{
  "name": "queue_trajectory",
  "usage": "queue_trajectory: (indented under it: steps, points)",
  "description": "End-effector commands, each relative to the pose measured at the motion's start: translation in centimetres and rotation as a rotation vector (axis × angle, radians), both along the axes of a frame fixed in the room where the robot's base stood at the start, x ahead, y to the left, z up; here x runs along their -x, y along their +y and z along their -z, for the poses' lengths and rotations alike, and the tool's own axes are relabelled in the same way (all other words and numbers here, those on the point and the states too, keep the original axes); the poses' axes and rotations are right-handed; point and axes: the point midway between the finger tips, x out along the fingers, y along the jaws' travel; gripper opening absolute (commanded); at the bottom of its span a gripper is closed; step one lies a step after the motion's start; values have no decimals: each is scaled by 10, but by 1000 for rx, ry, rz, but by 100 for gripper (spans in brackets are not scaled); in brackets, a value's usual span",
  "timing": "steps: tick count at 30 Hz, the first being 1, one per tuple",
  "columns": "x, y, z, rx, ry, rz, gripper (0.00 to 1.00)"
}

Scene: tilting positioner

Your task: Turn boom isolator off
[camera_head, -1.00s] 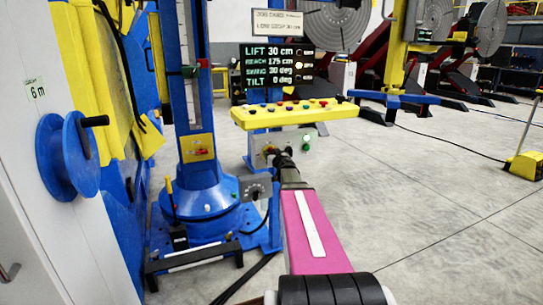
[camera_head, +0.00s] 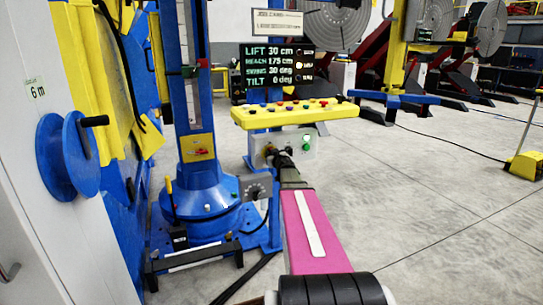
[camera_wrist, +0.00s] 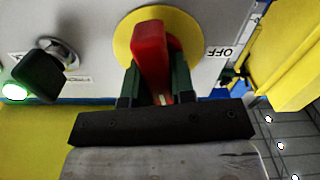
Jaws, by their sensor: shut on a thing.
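In the wrist view, a red isolator handle (camera_wrist: 151,55) stands on a round yellow plate (camera_wrist: 190,36) on a grey panel. The handle points nearly along the picture's vertical, its top leaning slightly left. An OFF label (camera_wrist: 219,52) lies right of the plate, appearing upside down. My gripper (camera_wrist: 155,88) is shut on the red handle, one finger on each side. In the head view, my gripper (camera_head: 279,157) reaches the grey control panel (camera_head: 293,142) under the yellow button console, and my arm hides the handle there.
In the wrist view, a black knob (camera_wrist: 38,75) and a lit green lamp (camera_wrist: 14,92) are left of the handle. The yellow console (camera_head: 295,114) overhangs the panel. A display (camera_head: 277,65) reads lift, reach, swing and tilt.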

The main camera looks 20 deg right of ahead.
Motion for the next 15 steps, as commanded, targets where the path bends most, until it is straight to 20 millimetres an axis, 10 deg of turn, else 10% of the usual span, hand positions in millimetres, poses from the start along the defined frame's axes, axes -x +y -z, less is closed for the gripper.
queue_trajectory:
  steps: [15]
  points:
    - [-1,4,1,479,-18,-2,0]
